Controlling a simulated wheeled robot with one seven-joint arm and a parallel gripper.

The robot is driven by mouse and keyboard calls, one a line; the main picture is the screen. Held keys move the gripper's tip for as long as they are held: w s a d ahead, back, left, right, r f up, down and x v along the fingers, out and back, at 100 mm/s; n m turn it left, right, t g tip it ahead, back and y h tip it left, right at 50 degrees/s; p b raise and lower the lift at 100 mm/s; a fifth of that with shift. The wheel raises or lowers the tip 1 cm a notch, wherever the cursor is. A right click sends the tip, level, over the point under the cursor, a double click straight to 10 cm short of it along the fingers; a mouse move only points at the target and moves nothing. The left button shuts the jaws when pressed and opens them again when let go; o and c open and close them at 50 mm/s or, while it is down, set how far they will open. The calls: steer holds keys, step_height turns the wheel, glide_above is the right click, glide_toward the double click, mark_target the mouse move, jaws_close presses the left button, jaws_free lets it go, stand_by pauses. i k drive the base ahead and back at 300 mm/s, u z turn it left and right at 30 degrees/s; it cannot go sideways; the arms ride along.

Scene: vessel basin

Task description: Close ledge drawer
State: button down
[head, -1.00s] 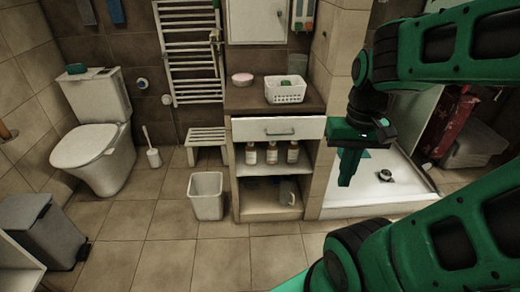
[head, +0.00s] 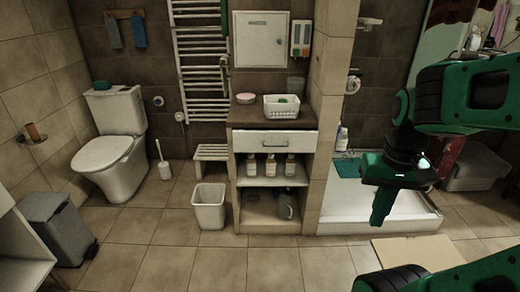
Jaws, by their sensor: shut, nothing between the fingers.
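The ledge drawer (head: 275,141) has a white front with a metal handle, under the dark top of the cabinet (head: 235,118) near the middle of the head view. Its front seems to stand slightly forward of the cabinet, but how far is hard to tell. My gripper (head: 380,220) is shut and empty, pointing down. It shows to the right of the drawer and lower in the picture, in front of the shower tray, apart from the cabinet.
A white basket (head: 282,112) and a round pink-lidded dish (head: 246,98) stand on the ledge. Bottles (head: 271,168) stand on the shelf below. A white bin (head: 209,210) stands left of the cabinet. A tiled wall (head: 322,130) adjoins its right side. Floor in front is clear.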

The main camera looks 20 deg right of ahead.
mark_target(245, 140)
steer(key=z, duration=0.65)
steer(key=i, duration=1)
steer(key=u, duration=0.05)
